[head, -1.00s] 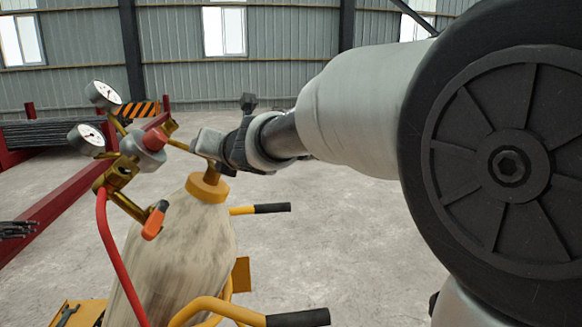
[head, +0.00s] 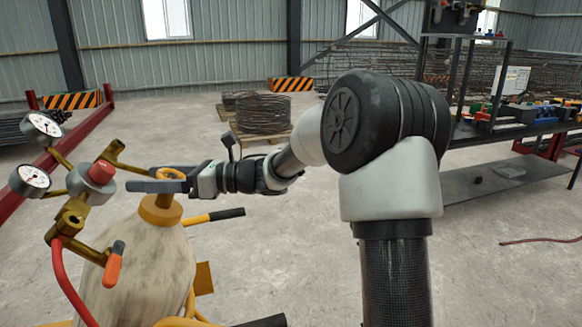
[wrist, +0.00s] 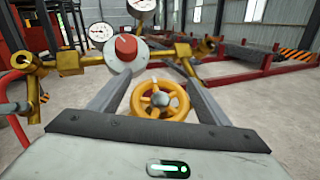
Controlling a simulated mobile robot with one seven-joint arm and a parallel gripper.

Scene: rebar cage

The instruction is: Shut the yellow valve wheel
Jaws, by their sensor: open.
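The yellow valve wheel (head: 170,173) is on top of a worn, pale gas cylinder (head: 150,262), above its yellow collar. It also shows in the wrist view (wrist: 147,101) as a spoked ring with a grey hub. My gripper (head: 150,186) reaches in from the right at the height of the wheel. I cannot tell whether either finger touches the rim. In the head view a finger hides the wheel's lower part.
A brass regulator with a red knob (head: 102,172) and two gauges (head: 33,178) stands just beyond my fingertips. A red hose (head: 70,285) hangs from it. Yellow cart handles with black grips (head: 227,214) are beside the cylinder. A cluttered workbench (head: 505,128) is far right; open floor lies between.

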